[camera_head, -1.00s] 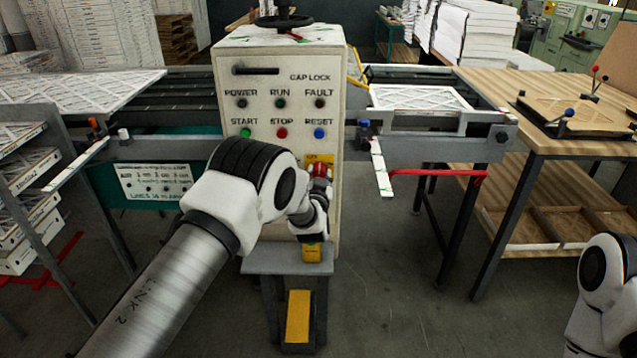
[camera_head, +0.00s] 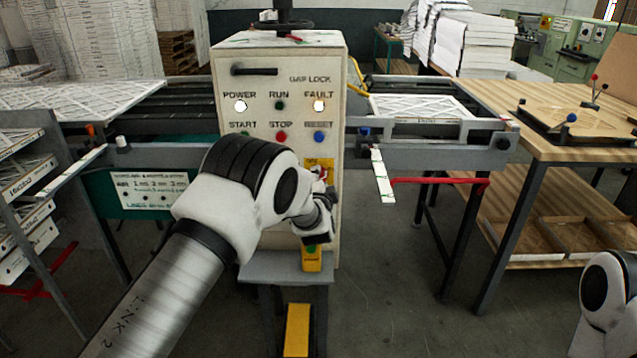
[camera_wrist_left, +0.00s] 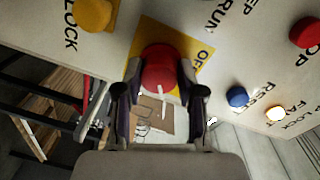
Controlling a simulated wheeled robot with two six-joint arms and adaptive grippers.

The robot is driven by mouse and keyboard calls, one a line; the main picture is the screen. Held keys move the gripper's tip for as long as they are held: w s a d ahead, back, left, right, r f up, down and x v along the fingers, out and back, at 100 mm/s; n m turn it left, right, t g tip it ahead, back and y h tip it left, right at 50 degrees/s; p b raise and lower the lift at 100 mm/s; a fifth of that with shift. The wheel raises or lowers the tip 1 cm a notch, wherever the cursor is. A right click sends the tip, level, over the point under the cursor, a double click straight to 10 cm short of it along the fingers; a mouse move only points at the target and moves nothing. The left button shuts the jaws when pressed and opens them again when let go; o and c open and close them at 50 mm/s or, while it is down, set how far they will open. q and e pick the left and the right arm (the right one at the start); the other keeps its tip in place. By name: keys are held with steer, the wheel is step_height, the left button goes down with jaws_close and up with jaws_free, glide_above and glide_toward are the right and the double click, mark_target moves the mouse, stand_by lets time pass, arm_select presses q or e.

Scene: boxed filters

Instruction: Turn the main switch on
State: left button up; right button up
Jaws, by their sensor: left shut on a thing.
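The main switch is a red knob (camera_wrist_left: 158,66) on a yellow plate (camera_wrist_left: 203,52) marked OFF, on the front of the pale control cabinet (camera_head: 225,175). In the wrist view my left gripper (camera_wrist_left: 160,82) has a finger on each side of the knob and is shut on it. In the head view my left gripper (camera_head: 321,190) is at the yellow plate (camera_head: 318,163), and my arm hides most of the knob. The POWER lamp (camera_head: 240,106) and FAULT lamp (camera_head: 319,106) are lit; the RUN lamp (camera_head: 280,106) is dark. My right gripper is out of view.
START, STOP (camera_head: 281,137) and RESET (camera_head: 319,137) buttons sit above the switch. A red bar (camera_head: 430,181) sticks out on the right, near a wooden table (camera_head: 560,150).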

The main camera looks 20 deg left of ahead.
arm_select(q)
steer(key=shift+r+m, duration=0.1)
steer(key=shift+m, duration=1)
steer(key=o, duration=1.1)
steer(key=shift+o, duration=0.2)
steer(key=v, duration=1.2)
steer(key=shift+w, duration=0.1)
